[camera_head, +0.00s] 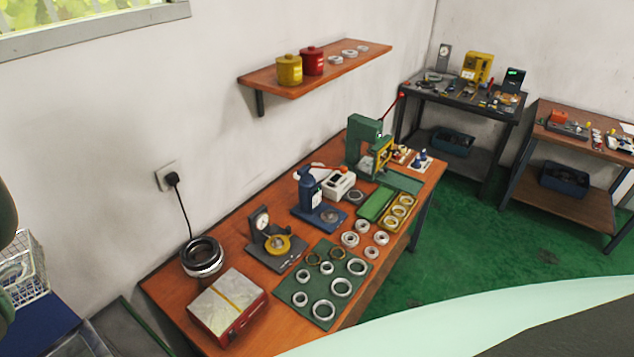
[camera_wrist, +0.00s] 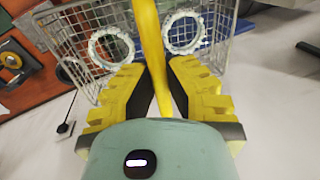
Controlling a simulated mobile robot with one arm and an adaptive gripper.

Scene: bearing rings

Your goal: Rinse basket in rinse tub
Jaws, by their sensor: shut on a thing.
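A wire basket (camera_wrist: 75,40) with a yellow handle (camera_wrist: 150,35) fills the upper middle of the wrist view. Two pale rings, a left ring (camera_wrist: 110,47) and a right ring (camera_wrist: 184,32), show in the basket. My gripper (camera_wrist: 157,68) is shut on the yellow handle, its yellow ribbed fingers on either side. In the head view the basket (camera_head: 28,268) shows at the left edge, above or in front of a blue surface (camera_head: 40,322); I cannot tell whether it touches it. I cannot clearly make out the rinse tub.
The wooden workbench (camera_head: 180,315) holds a red box (camera_head: 228,305), a dark ring-shaped device (camera_head: 202,257), presses and a green mat (camera_head: 300,312) with several rings. A black cable hangs from a wall socket (camera_head: 168,177). Green floor (camera_head: 470,255) is clear at right.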

